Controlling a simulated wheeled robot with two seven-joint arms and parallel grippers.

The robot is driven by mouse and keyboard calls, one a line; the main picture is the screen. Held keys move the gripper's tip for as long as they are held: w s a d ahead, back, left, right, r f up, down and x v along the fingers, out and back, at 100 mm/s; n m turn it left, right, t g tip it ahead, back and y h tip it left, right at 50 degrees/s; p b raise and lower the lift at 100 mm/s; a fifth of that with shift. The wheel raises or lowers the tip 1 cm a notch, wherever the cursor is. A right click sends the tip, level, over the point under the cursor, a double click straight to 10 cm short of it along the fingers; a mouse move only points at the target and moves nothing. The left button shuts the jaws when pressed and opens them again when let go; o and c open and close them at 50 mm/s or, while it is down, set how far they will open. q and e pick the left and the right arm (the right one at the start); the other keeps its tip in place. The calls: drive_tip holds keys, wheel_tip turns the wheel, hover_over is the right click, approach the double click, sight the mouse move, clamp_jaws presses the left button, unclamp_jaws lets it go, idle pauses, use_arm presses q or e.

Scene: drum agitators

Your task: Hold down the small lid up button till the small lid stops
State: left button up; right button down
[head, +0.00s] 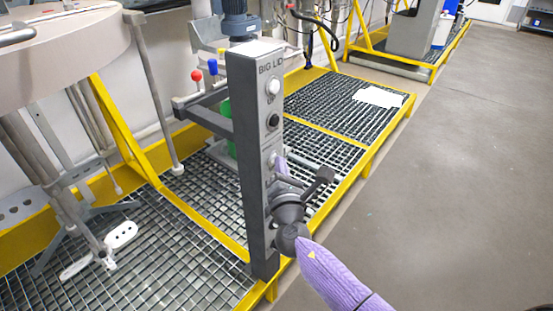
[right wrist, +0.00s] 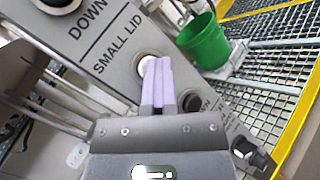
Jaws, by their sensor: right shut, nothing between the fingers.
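The grey control panel (head: 247,150) stands upright on a post, with a "BIG LID" label at its top. In the right wrist view, the "SMALL LID" label is above a white button (right wrist: 143,68) and a black button (right wrist: 191,103). My right gripper (head: 280,165) is shut and empty, its purple fingers (right wrist: 157,62) pointing at the panel. The fingertips overlap the white small lid button and appear to be at its face; whether it is pushed in cannot be told. My left gripper is not in view. I cannot identify the small lid itself.
The big lid's white button (head: 273,87) and black button (head: 273,120) are higher on the panel. A large vessel (head: 60,45) is at the left. A green bucket (right wrist: 204,42) stands behind the panel. Yellow-edged grating (head: 165,250) lies below; open floor (head: 470,150) is at right.

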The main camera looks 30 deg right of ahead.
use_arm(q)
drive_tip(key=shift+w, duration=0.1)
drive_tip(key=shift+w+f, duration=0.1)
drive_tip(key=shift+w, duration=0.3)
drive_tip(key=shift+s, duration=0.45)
use_arm(e)
drive_tip(key=shift+s+d, duration=0.1)
drive_tip(key=shift+s, duration=0.1)
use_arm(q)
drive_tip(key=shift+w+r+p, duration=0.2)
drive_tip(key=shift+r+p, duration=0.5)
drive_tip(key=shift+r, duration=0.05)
use_arm(e)
drive_tip(key=s+d, duration=0.2)
drive_tip(key=s, duration=0.4)
drive_tip(key=shift+d, duration=0.25)
